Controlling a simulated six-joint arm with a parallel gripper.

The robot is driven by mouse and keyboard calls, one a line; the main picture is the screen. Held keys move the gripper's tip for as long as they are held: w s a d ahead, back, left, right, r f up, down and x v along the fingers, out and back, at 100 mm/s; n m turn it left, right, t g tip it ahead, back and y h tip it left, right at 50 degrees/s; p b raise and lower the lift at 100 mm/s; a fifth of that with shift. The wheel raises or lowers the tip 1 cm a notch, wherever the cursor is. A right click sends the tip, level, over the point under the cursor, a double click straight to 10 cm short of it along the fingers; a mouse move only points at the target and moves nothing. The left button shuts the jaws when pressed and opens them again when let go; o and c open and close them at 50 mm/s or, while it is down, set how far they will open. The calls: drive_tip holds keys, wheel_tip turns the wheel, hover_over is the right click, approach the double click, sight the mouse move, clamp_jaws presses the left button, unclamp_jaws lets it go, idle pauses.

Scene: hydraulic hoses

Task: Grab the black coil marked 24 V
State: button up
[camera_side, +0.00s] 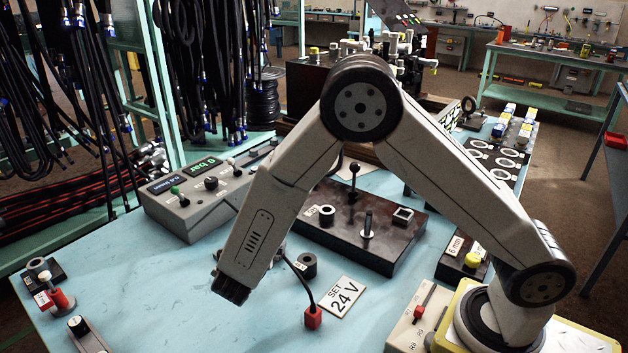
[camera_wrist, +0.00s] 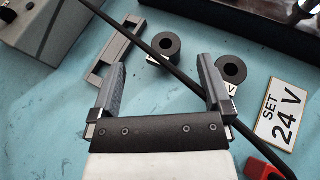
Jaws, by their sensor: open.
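Two black ring-shaped coils lie on the blue table in the wrist view: a left coil (camera_wrist: 163,46) and a right coil (camera_wrist: 231,68). Each has a pale label partly showing; a "V" shows on the right one, but I cannot read either voltage. My gripper (camera_wrist: 161,66) is open and empty. Its left finger is left of the left coil, and its right finger tip is between the coils, close to the right one. In the side view one coil (camera_side: 307,264) shows beside my forearm, which mostly hides the gripper. A "SET 24 V" card (camera_side: 342,297) lies nearby.
A black cable (camera_wrist: 166,61) crosses between my fingers and passes the coils; a red connector (camera_side: 313,317) stands by the card. A grey bar (camera_wrist: 117,52) lies left of the coils. A dark valve block (camera_side: 395,255) and grey control box (camera_side: 190,215) stand behind.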

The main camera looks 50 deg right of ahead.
wheel_tip(320, 180, down, 5)
drive_tip(key=shift+r, duration=0.1)
drive_tip(key=shift+x, duration=3.9)
drive_tip(key=shift+r, duration=0.15)
drive_tip(key=c, duration=1.3)
drive_tip(key=shift+r, duration=0.15)
drive_tip(key=shift+c, duration=0.2)
